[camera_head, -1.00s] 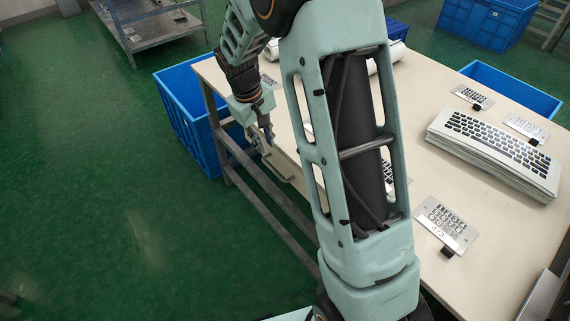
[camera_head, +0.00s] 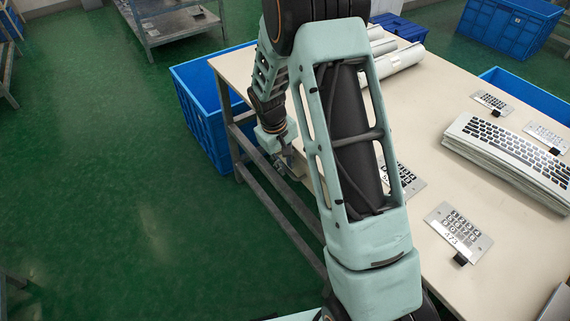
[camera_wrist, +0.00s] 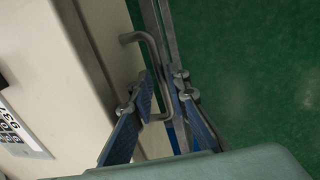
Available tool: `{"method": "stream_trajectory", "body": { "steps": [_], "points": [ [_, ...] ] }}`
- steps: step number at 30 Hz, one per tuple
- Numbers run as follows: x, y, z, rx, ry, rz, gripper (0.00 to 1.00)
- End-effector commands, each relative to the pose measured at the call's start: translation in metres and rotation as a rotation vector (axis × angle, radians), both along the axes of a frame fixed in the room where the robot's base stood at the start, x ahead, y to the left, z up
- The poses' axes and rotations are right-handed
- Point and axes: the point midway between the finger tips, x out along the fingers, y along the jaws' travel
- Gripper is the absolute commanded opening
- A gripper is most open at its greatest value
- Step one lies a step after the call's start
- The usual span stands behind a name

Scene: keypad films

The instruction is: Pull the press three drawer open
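A beige drawer front (camera_wrist: 117,52) under the table edge fills the left middle of the wrist view. A bent grey metal handle (camera_wrist: 160,66) stands out from it. My gripper (camera_wrist: 163,76) has its two blue-padded fingers on either side of the handle's bar, with a gap still visible between pad and bar on the left. The fingers look open. I cannot tell whether the right finger touches the bar. In the head view my gripper (camera_head: 286,160) is at the table's left edge, and my arm hides most of the drawer side. No drawer label is readable.
The beige table (camera_head: 400,110) carries keypad plates (camera_head: 458,232), a stack of keyboards (camera_head: 510,150) and white rolls (camera_head: 400,58). A blue crate (camera_head: 200,115) stands beyond my gripper, by the table leg. Green floor to the left is clear.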

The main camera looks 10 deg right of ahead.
Motion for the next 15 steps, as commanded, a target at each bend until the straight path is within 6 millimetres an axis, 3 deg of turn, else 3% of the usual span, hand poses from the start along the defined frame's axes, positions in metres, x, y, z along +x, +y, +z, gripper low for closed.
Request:
{"method": "stream_trajectory", "body": {
  "steps": [5,9,15],
  "points": [
    [0.0002,-0.0001,0.0001,0.0,0.0,0.0,0.16],
    [0.0001,0.0,0.0003,0.0,0.0,0.0,0.01],
    [0.0002,0.0001,0.0004,0.0,0.0,0.0,0.0]
  ]
}}
